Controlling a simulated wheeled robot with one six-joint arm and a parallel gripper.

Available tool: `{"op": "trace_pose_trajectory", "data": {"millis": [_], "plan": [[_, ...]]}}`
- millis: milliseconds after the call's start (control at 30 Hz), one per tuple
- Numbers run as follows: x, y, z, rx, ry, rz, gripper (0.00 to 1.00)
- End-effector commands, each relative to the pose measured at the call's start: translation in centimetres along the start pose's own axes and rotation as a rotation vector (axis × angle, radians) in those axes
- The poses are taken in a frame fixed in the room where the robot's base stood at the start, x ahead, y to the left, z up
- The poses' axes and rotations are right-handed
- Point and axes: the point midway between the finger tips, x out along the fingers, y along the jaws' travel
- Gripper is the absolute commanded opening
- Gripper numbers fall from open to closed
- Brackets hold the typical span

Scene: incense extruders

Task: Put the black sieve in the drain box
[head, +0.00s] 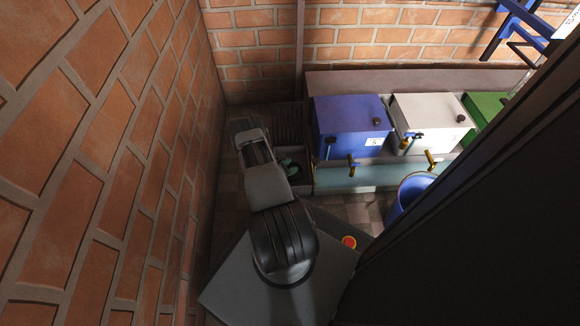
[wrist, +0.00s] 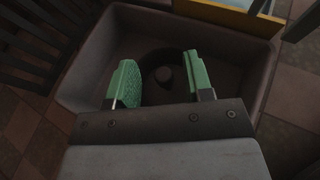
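The drain box (wrist: 245,60) is a dark grey open tub below my gripper in the wrist view. It shows in the head view (head: 306,180), partly hidden by my arm. A dark ring with a small round centre, which looks like the black sieve (wrist: 160,57), shows between my fingers inside the box outline. Its lower part is hidden by my gripper, and the shade makes its height hard to judge. My gripper (wrist: 162,66) has green padded fingers set wide apart, with no clear grip on the ring. It also shows over the box in the head view (head: 290,165).
A blue extruder box (head: 350,115), a white one (head: 425,112) and a green one (head: 488,108) stand on a ledge to the right. A blue barrel (head: 408,192) stands in front. A brick wall (head: 110,130) is close on the left. A dark slatted piece (wrist: 35,45) borders the tub.

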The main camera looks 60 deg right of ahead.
Motion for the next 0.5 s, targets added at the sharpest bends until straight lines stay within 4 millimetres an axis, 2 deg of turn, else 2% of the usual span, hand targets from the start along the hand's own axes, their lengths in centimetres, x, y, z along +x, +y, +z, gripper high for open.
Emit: {"op": "trace_pose_trajectory", "data": {"millis": [33,233,367,500], "plan": [[0.2,-0.1,-1.0,-0.006,0.017,0.005,0.47],[0.1,-0.1,-1.0,-0.006,0.016,0.007,0.47],[-0.2,0.0,-0.1,-0.006,0.017,0.007,0.47],[-2.8,0.0,0.6,-0.010,0.016,0.011,0.47]]}}
